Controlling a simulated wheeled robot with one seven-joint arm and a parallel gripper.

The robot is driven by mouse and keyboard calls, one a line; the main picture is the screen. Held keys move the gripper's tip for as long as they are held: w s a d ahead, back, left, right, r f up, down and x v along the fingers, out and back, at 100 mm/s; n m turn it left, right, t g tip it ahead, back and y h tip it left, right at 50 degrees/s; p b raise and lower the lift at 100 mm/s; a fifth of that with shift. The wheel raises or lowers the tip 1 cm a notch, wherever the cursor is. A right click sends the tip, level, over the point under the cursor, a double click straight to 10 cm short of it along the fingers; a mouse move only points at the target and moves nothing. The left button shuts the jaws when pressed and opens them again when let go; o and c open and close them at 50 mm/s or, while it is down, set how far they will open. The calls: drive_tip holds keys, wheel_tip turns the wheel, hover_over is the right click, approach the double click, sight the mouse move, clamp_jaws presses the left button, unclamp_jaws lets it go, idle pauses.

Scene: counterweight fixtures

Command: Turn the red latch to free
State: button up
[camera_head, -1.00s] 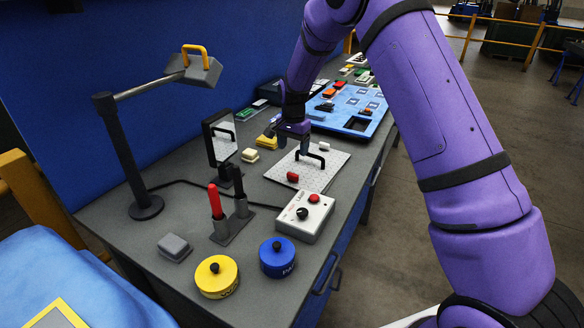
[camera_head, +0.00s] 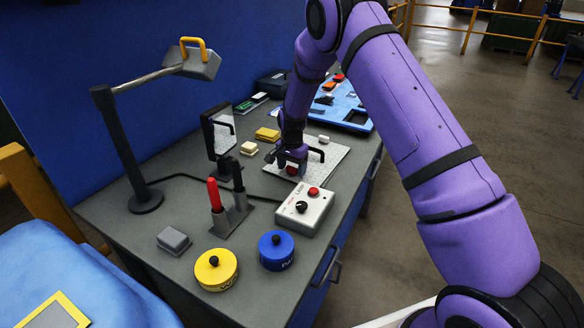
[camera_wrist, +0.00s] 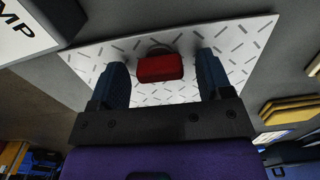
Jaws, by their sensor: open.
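The red latch (camera_head: 292,170) is a small red block on a light patterned plate (camera_head: 330,160). In the wrist view the red latch (camera_wrist: 160,68) lies between my two dark blue fingers, with a gap on each side. A thin grey curved edge shows behind it. My gripper (camera_head: 289,162) is open, pointing down at the near left part of the plate, and hides part of the latch in the head view. I cannot tell how high the fingertips are above the plate.
A black handle (camera_head: 318,150) and a white piece (camera_head: 323,139) stand on the plate behind my gripper. A control box (camera_head: 318,211) with a red button and black knob is close in front. A mirror (camera_head: 219,140) stands left, near red and black upright grips (camera_head: 215,195).

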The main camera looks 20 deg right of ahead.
drive_tip(key=shift+c, duration=0.4)
drive_tip(key=c, duration=0.8)
drive_tip(key=shift+c, duration=0.2)
drive_tip(key=shift+n, duration=0.3)
drive_tip(key=n, duration=0.3)
drive_tip(key=shift+n, duration=0.3)
drive_tip(key=n, duration=0.9)
drive_tip(key=shift+n, duration=2.3)
